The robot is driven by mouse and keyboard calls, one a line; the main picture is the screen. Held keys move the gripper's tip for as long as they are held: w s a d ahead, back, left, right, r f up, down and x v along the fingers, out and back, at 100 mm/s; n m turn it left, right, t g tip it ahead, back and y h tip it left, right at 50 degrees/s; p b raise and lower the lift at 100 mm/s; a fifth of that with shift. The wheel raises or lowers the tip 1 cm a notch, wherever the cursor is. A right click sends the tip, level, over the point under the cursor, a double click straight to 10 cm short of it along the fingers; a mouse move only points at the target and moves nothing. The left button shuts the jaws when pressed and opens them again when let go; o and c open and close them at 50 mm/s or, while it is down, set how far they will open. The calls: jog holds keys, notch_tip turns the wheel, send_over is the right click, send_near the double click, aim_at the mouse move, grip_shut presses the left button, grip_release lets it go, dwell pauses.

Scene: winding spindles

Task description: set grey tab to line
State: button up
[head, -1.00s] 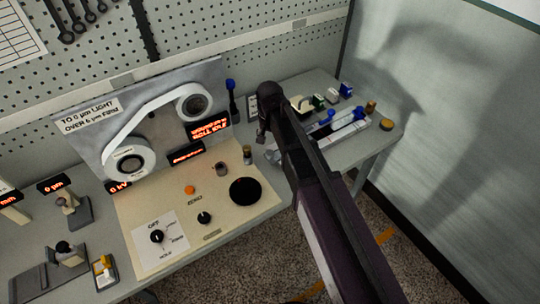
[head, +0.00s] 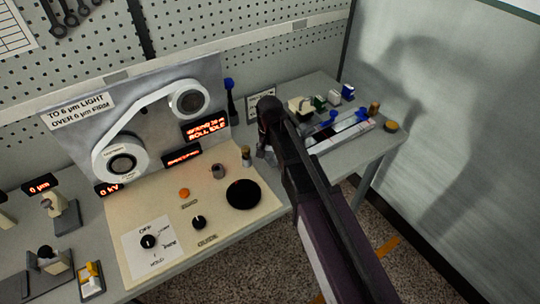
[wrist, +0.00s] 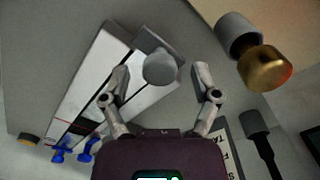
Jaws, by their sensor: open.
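In the wrist view a grey tab with a round knob (wrist: 160,67) sits at the end of a long white slide rail (wrist: 92,80) with dark strips. My gripper (wrist: 161,72) is open, one finger on each side of the knob in the picture. In the head view my arm covers part of the rail (head: 352,136), and the tab is mostly hidden behind my gripper.
Blue knobs (wrist: 88,150) are at the rail's far part. A gold-topped post (wrist: 265,68) stands to the right in the wrist view. A dark upright tool (wrist: 258,130) and small sign (wrist: 222,145) are close by. A control panel (head: 215,220) lies left of my arm.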

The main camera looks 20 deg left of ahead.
dwell(0.3)
grip_shut()
jog(key=shift+w+d, duration=1.75)
jog(key=shift+w, duration=0.3)
grip_release()
jog(key=shift+w+d+f, duration=0.1)
